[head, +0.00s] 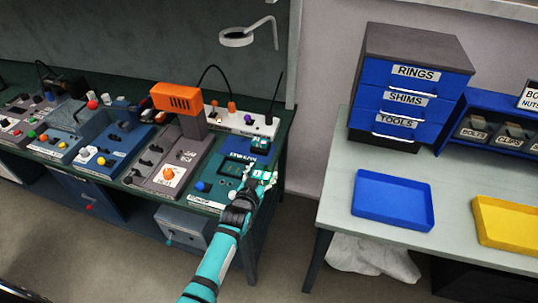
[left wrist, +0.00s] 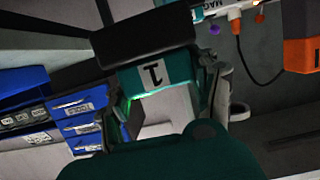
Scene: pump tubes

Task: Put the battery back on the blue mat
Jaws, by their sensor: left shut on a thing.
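My left gripper (head: 262,178) reaches in from the bottom over the right end of the dark bench, above the teal panel (head: 206,198). In the left wrist view it is shut on the battery (left wrist: 152,75), a teal block with a black end and a white label marked "1". A finger shows on either side of the block. In the head view the gripper largely hides what it holds. A small blue patch with white lettering (head: 240,157) lies just behind the gripper; I cannot tell for sure that it is the blue mat. My right gripper is out of view.
A small teal block (head: 259,143) stands behind the gripper, near a white power strip (head: 240,120). An orange device (head: 177,98) is to the left. A separate table at right holds a blue tray (head: 392,200), a yellow tray (head: 508,223) and blue drawers (head: 405,90).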

